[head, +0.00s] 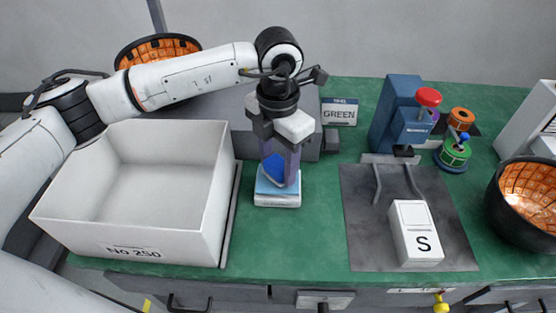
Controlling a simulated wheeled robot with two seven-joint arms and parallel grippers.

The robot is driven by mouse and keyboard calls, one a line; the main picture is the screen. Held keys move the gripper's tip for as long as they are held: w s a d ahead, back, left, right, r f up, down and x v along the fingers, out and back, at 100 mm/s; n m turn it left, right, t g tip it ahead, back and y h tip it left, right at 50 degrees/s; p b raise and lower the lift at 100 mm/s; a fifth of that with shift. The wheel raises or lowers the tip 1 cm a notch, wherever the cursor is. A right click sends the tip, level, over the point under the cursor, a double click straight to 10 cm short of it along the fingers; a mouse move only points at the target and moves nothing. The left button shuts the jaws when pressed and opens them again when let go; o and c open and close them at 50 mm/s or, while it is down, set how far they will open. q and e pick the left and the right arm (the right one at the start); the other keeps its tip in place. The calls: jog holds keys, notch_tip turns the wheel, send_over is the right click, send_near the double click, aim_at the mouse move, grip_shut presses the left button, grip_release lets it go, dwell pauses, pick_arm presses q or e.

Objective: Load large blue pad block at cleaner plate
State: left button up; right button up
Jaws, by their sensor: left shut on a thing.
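My left gripper (279,172) points straight down at the middle of the table, shut on a blue block (273,167). The fingers cover much of the block. Directly below is a low light-blue and white piece (277,192) on the green table; I cannot tell whether the block touches it or is part of it. I cannot tell for sure which thing is the cleaner plate. A dark grey plate (362,240) lies to the right, with a white block marked S (416,236) on it. My right gripper is not in view.
An empty white bin marked No 250 (135,246) stands left of the gripper. Behind are a grey box (215,105) and a GREEN sign (339,111). A blue press with a red knob (400,118), spools (453,155) and a black-and-copper bowl (528,203) stand right.

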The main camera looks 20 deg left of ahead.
aim_at(280, 165)
pick_arm(q)
jog(key=shift+f+b, duration=1.1)
jog(key=shift+f, duration=0.1)
dwell(2.5)
jog(key=shift+r, duration=0.1)
jog(key=shift+r+p, duration=1.95)
jog(key=shift+r, duration=1.6)
jog(key=shift+s+d+m, duration=0.25)
jog(key=shift+d+m, duration=0.05)
jog(key=shift+m, duration=0.6)
jog(key=s+d+m, duration=0.3)
jog(key=s+m, duration=0.2)
jog(key=m, duration=0.9)
jog(key=s+d+m, duration=0.3)
jog(key=s+m, duration=0.2)
jog(key=m, duration=0.9)
jog(key=shift+d+r, duration=0.2)
jog(key=shift+r, duration=0.15)
